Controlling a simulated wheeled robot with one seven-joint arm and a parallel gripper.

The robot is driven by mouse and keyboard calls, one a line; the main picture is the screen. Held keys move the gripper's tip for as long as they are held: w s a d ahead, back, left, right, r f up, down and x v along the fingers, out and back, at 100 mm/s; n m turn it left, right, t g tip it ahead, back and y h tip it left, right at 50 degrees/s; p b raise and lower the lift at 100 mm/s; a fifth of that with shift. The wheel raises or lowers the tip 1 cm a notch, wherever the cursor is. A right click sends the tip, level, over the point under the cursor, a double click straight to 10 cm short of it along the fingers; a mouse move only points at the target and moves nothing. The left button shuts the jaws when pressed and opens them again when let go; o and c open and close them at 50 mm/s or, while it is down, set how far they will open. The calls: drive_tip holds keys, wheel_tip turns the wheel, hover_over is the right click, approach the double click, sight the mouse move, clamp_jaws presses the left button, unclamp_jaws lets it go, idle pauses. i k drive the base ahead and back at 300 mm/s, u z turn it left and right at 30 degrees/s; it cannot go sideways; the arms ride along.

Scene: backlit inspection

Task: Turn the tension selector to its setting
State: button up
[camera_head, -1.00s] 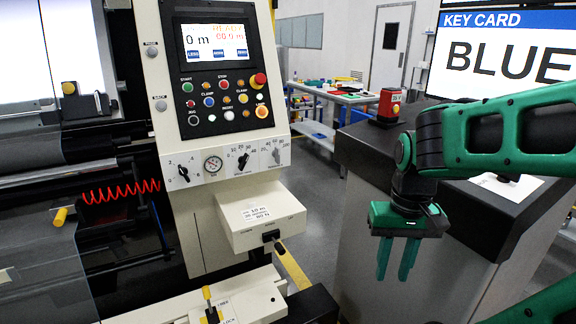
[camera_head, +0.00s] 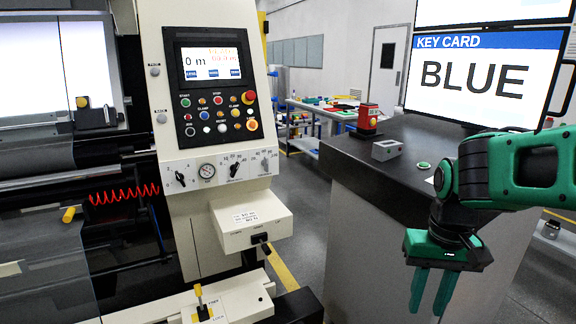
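Three black or grey rotary selectors sit in a row on the machine's white panel strip: a left one (camera_head: 180,178) beside a short scale, a middle one (camera_head: 235,170) and a right grey one (camera_head: 265,165), each with a numbered arc. Which one is the tension selector cannot be read. A small round gauge (camera_head: 207,171) lies between the left and middle knobs. A white label (camera_head: 244,217) with small, unclear print is on the box below. My gripper (camera_head: 431,293) hangs at the right, fingers down, apart and empty, well away from the selectors.
A screen (camera_head: 478,82) reads KEY CARD BLUE. Open floor shows between machine and counter.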

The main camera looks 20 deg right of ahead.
sight(265, 162)
drive_tip(key=z, duration=3)
drive_tip(key=k, duration=0.9)
drive_tip(key=u, duration=2.05)
drive_tip(key=i, duration=0.85)
drive_tip(key=u, duration=0.05)
